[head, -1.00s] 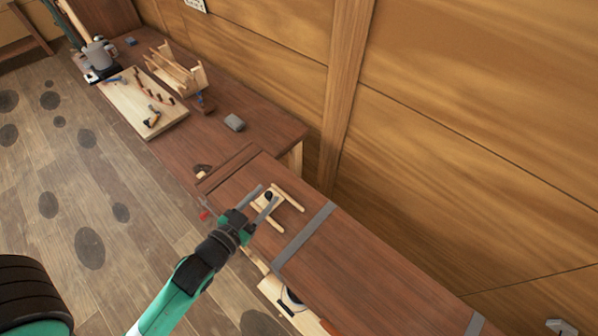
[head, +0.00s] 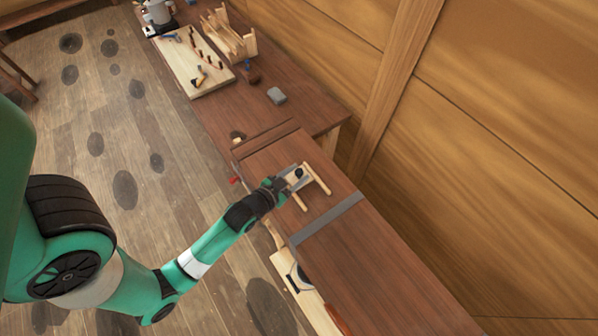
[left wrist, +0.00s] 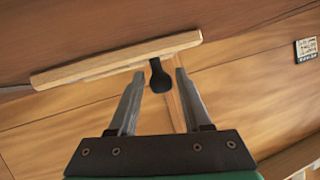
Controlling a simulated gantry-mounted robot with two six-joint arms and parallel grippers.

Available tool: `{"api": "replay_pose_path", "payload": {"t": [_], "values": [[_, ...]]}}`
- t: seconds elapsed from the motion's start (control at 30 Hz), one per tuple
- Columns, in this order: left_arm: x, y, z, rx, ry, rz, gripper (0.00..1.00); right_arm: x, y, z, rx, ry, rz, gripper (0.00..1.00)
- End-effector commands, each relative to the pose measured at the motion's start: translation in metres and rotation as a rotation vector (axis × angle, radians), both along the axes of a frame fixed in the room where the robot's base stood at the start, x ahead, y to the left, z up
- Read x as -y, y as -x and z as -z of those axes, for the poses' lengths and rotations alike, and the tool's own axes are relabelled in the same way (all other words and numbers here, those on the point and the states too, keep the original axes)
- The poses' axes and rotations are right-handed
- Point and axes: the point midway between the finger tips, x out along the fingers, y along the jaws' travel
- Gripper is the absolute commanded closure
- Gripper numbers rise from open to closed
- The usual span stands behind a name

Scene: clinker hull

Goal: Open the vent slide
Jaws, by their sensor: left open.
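The vent slide's small black knob (head: 299,172) stands by two pale wooden rails (head: 319,180) on the brown wooden top. My left gripper (head: 297,177) is open at the knob, with its arm reaching in from the left. In the left wrist view the knob (left wrist: 160,76) shows in the gap between the two open fingertips (left wrist: 157,78), with space on both sides. A pale rail (left wrist: 118,61) runs across just beyond the fingertips. The slide's plate and opening are hidden or too small to tell. My right gripper is not in view.
A grey strap (head: 327,219) crosses the top on the near side of the rails. A workbench (head: 305,108) behind holds a tool board (head: 187,73), a wooden rack (head: 228,40) and a grey block (head: 277,96). A wooden wall (head: 480,170) rises at right.

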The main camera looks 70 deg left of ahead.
Motion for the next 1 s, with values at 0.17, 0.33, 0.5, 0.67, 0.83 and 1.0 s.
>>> {"api": "replay_pose_path", "payload": {"t": [0.17, 0.33, 0.5, 0.67, 0.83, 1.0], "values": [[-0.0058, -0.0097, 0.0041, 0.000, -0.001, 0.000, 0.51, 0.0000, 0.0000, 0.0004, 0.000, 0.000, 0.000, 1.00], [-0.0057, -0.0097, 0.0044, 0.000, -0.001, 0.000, 0.51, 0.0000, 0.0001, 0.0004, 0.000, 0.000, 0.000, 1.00], [-0.0056, -0.0096, 0.0043, 0.000, 0.000, 0.000, 0.75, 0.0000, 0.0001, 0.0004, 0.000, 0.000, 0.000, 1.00], [-0.0056, -0.0096, 0.0042, 0.000, 0.000, 0.000, 1.00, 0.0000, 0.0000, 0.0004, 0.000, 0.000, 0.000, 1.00], [-0.0055, -0.0095, 0.0041, 0.000, 0.000, 0.000, 1.00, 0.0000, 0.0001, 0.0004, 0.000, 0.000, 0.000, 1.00], [-0.0055, -0.0095, 0.0040, 0.000, 0.000, 0.000, 1.00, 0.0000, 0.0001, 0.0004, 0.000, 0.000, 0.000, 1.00]]}}
